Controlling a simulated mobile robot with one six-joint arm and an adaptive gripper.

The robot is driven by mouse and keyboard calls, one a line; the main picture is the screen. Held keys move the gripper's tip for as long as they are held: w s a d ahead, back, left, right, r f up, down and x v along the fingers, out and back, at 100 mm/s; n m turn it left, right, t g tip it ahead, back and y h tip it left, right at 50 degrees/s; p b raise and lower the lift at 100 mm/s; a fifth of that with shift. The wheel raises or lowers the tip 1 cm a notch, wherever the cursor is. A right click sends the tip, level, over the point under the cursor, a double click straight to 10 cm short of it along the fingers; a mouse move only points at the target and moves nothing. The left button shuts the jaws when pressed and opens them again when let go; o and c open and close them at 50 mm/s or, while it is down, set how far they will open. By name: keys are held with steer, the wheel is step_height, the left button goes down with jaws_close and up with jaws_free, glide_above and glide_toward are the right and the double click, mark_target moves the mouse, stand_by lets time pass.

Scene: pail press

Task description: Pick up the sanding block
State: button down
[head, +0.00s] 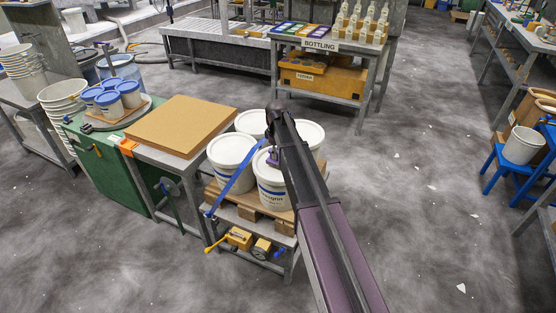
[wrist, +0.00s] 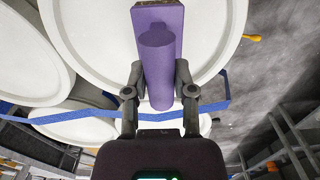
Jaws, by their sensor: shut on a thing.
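The sanding block (wrist: 160,50) is purple, with a rounded grip along it and a darker brownish edge at its top end. It lies between the two dark fingers of my gripper (wrist: 160,78) in the wrist view, and the fingers close on its sides. In the head view a small purple part of the block (head: 273,157) shows beside my arm, over the white pails. My arm hides most of the gripper there. A white pail lid (wrist: 100,50) lies behind the block in the wrist view. I cannot tell whether the block touches it.
Several lidded white pails (head: 232,151) stand on a wooden pallet on a low metal stand, with a blue strap (head: 236,180) by them. A stack of brown board (head: 180,124) is on the left table. Open floor (head: 430,200) lies to the right.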

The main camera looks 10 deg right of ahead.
steer(key=shift+r, duration=0.1)
stand_by(0.3)
step_height(320, 180, up, 3)
steer(key=p, duration=0.3)
steer(key=shift+r, duration=0.15)
steer(key=s+a+r+p, duration=0.1)
steer(key=s+p, duration=0.1)
steer(key=s, duration=1.4)
steer(key=shift+r, duration=0.25)
steer(key=c, duration=1.2)
jaws_free()
jaws_close()
steer(key=shift+a, duration=0.15)
